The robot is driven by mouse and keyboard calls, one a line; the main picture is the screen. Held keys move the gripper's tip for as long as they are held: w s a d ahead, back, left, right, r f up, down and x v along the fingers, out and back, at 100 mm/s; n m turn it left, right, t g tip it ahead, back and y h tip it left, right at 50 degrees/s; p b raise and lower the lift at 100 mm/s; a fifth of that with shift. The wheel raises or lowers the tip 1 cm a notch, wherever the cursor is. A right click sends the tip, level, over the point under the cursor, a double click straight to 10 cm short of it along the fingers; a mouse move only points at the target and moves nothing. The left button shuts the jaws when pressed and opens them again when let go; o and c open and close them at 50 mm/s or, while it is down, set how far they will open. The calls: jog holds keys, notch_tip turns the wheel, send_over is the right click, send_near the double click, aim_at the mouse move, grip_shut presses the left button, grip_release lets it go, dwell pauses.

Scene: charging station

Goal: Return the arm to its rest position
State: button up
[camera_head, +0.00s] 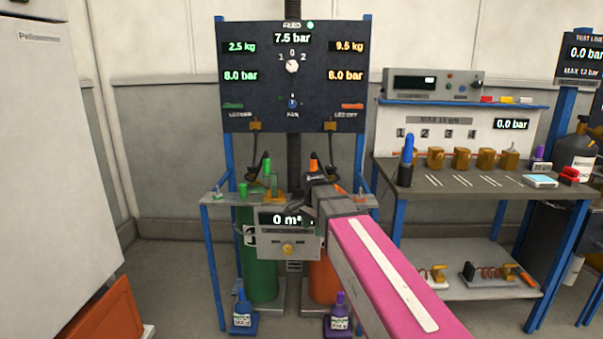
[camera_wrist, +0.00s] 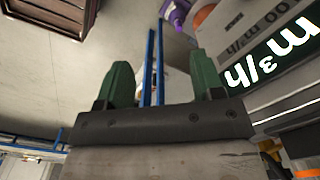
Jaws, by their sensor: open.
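My arm (camera_head: 385,280), pink with a white stripe, reaches forward from the lower right of the head view to the front of the charging stand. Its grey wrist end is beside the flow display (camera_head: 288,230), which reads 0. My gripper shows in the wrist view (camera_wrist: 163,80) with its two green fingers spread apart and nothing held between them. In the head view the fingertips are hard to tell from the stand's fittings. The display also fills the right of the wrist view (camera_wrist: 268,60), close by and rotated.
The dark gauge panel (camera_head: 292,95) stands behind the stand. A green cylinder (camera_head: 260,265) and an orange cylinder (camera_head: 321,278) stand below. A workbench (camera_head: 465,184) is at right, a white cabinet (camera_head: 55,140) at left.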

jog(key=s+d+f+n, duration=1)
jog(key=s+d+f, duration=0.5)
jog(key=f, duration=0.3)
jog(key=shift+f, duration=0.35)
dwell(0.4)
